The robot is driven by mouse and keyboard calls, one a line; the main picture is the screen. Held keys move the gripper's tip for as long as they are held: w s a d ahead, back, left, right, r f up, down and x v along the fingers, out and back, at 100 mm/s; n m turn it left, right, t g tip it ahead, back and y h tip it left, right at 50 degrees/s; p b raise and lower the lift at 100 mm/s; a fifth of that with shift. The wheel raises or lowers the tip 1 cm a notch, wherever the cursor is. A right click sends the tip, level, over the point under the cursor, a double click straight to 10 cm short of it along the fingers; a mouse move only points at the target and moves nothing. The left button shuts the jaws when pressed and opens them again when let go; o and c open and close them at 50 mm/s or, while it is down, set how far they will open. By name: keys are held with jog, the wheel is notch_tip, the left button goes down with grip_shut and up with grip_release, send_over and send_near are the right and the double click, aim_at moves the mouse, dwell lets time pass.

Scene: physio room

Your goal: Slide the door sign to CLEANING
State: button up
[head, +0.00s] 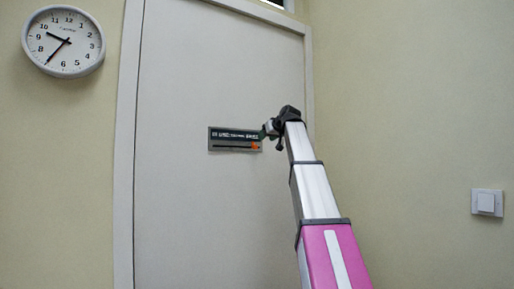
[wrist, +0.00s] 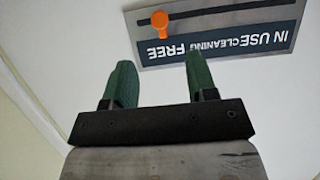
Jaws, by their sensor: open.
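The door sign (head: 220,147) is a dark grey plate on the white door, with IN USE, CLEANING and FREE in a row above a dark slot. Its orange slider knob (head: 255,146) is at the right end of the slot, by FREE. In the wrist view the sign (wrist: 262,39) appears upside down, with the knob (wrist: 160,19) at the slot's left end beside FREE. My gripper (wrist: 160,72) is open and empty, its green fingers spread. The knob lies beyond the fingertips, roughly in line with the gap between them. In the head view my gripper (head: 268,131) is at the sign's right edge, its fingers partly hidden.
The door (head: 195,225) is closed in a pale frame (head: 126,150). A round clock (head: 63,41) hangs on the wall at upper left. A light switch (head: 487,203) is on the right wall. The door surface left of and below the sign is clear.

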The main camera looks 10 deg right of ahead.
aim_at(256, 146)
jog(key=x, duration=0.9)
jog(key=shift+w+f, duration=0.25)
jog(key=shift+w, duration=0.05)
jog(key=shift+c, duration=0.3)
